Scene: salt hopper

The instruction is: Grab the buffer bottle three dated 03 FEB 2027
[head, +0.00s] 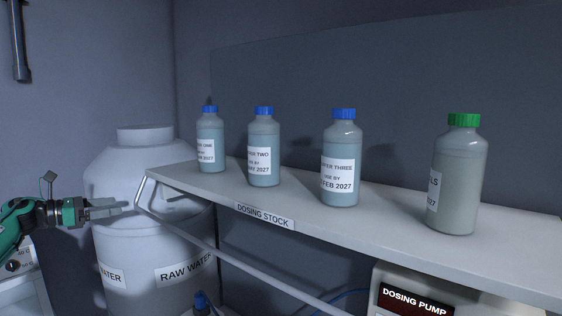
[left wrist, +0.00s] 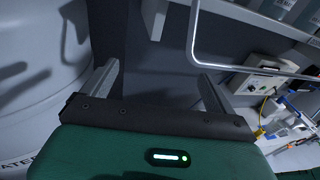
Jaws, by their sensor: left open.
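Buffer bottle three (head: 341,165) stands upright on the shelf in the head view. It has a blue cap, grey-blue contents and a white label reading "FFER THREE, USE BY, FEB 2027"; the day number is not clearly readable. My left gripper (head: 122,207) is at the far left of the head view, beyond the shelf's left end and well apart from the bottle. Its two fingers also show in the left wrist view (left wrist: 158,82), spread with nothing between them. My right gripper is not in view.
The shelf (head: 400,213) also holds buffer bottle two (head: 264,150), another blue-capped bottle (head: 210,143) and a green-capped bottle (head: 457,180). A metal rail (head: 250,263) runs along the shelf front. A raw water tank (head: 140,250) stands behind my left gripper. A dosing pump (head: 412,300) sits below.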

